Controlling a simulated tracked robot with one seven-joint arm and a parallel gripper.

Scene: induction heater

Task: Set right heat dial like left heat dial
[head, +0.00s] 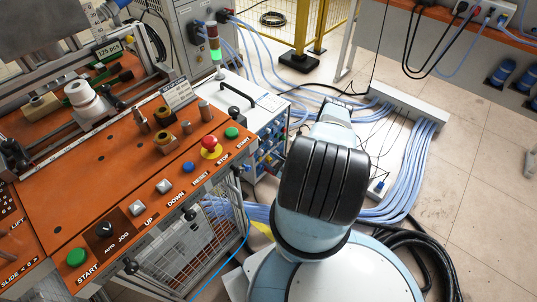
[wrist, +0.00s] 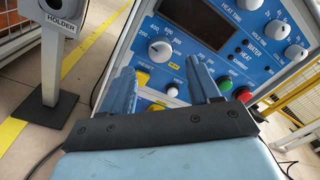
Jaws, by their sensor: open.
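In the wrist view, a blue control panel (wrist: 200,57) fills the upper right. A white round dial (wrist: 160,50) with a printed number scale is on its left side. Two more white dials, an upper one (wrist: 275,28) and a lower one (wrist: 295,53), are on its right side, near lettering that includes HEAT. The pointer settings are too small to read. My gripper (wrist: 160,68) is open and empty. Its fingers appear either side of the left dial in the picture; I cannot tell how far off they are. In the head view, my arm hides the gripper.
The panel also has a dark display (wrist: 200,20), a red button (wrist: 244,95) and a green button (wrist: 224,84). A grey holder post (wrist: 48,70) stands to the left. In the head view, an orange workbench (head: 110,180) is to the left and cables (head: 405,180) run over the floor.

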